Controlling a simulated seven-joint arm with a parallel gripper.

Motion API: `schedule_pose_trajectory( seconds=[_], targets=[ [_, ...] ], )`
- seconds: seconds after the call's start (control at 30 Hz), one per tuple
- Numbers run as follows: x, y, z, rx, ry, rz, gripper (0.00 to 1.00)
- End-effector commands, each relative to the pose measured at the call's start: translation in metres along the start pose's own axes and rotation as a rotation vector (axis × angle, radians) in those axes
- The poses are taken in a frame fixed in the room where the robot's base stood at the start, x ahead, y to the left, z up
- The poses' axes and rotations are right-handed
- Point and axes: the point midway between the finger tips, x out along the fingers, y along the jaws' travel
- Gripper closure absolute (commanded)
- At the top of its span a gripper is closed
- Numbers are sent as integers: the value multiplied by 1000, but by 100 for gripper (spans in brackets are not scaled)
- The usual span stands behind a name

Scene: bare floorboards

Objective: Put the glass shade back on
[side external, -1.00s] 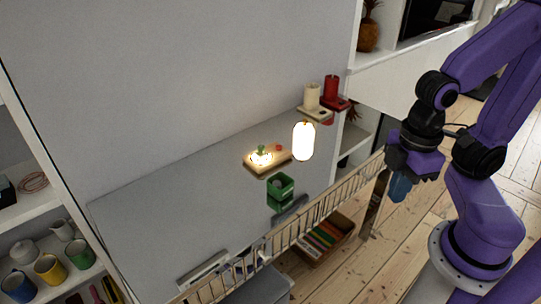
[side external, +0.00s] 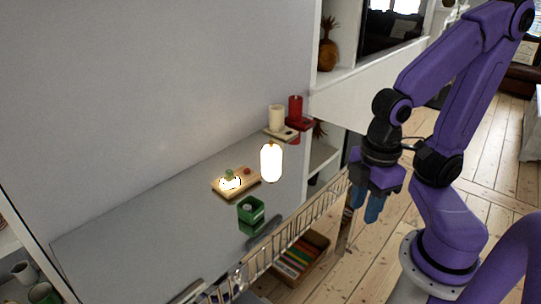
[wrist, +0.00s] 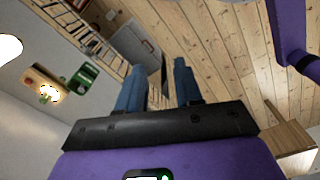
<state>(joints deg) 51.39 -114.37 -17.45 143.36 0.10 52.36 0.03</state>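A glowing white capsule-shaped glass shade (side external: 271,162) stands upright towards the right end of the grey surface. Its edge also shows at the far left of the wrist view (wrist: 8,48). To its left is a wooden base (side external: 250,178) with a bright glowing spot, a small green piece and a red knob; it also shows in the wrist view (wrist: 34,76). My gripper (side external: 364,216) hangs to the right of the shade, beyond the wire rail, and is apart from it. In the wrist view its two blue fingers (wrist: 158,64) are spread with nothing between them.
A green box (side external: 251,210) sits in front of the base. A cream cup (side external: 277,118) and a red cup (side external: 295,107) stand on small holders behind the shade. A wire rail (side external: 290,240) runs along the front edge. A crate of coloured items (side external: 300,255) is below.

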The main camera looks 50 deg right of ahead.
Motion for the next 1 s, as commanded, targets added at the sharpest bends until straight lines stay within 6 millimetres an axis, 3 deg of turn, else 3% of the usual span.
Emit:
schedule_pose_trajectory(
  seconds=[0.03,0.17,0.2,0.43,0.57,0.77,1.0],
  targets=[
    [0,0,0,0,0,0,48],
    [0,0,0,0,0,0,6],
    [0,0,0,0,0,0,0],
    [0,1,-1,-1,0,1,0],
    [-2,11,-14,-22,2,12,0],
    [-6,59,-60,-119,3,61,0],
    [-7,140,-109,-264,-24,128,0]
  ],
)
